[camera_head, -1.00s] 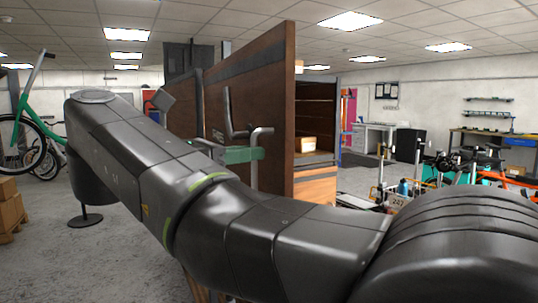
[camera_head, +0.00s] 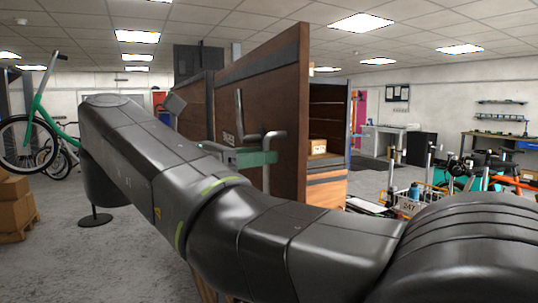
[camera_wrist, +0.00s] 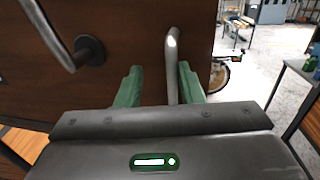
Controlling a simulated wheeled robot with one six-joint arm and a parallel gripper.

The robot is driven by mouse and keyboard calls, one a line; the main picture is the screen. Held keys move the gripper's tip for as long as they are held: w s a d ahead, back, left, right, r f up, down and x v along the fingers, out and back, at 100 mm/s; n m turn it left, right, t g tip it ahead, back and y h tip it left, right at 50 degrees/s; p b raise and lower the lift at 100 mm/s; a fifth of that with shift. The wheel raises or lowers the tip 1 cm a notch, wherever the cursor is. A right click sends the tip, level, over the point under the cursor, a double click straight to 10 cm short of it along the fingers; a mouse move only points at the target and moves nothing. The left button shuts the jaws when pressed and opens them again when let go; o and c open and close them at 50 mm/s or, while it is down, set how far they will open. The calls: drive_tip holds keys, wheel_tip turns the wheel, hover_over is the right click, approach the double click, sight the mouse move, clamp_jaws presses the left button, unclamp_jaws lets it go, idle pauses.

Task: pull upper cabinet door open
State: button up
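The upper cabinet door (camera_head: 262,85) is a dark brown wooden panel, standing swung out with the cabinet interior (camera_head: 328,100) visible to its right. A bent metal handle (camera_head: 268,165) stands on its face; it also shows in the wrist view (camera_wrist: 173,55). My gripper (camera_head: 245,158) has green fingers and is at this handle. In the wrist view, my gripper (camera_wrist: 160,88) has its fingers apart, with the handle between them, close to the right finger and with a gap to the left one. A second bent handle (camera_wrist: 62,40) is to the left. My arm hides the door's lower part.
Stacked cardboard boxes (camera_head: 14,200) and a green bike (camera_head: 35,130) are at left. Bikes and a crate (camera_head: 408,200) stand at right. Grey floor (camera_head: 130,255) is open at lower left.

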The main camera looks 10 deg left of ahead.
drive_tip(key=p, duration=0.1)
approach(281, 93)
drive_tip(key=x, duration=0.4)
drive_tip(key=shift+w+d, duration=0.2)
drive_tip(key=shift+d, duration=0.05)
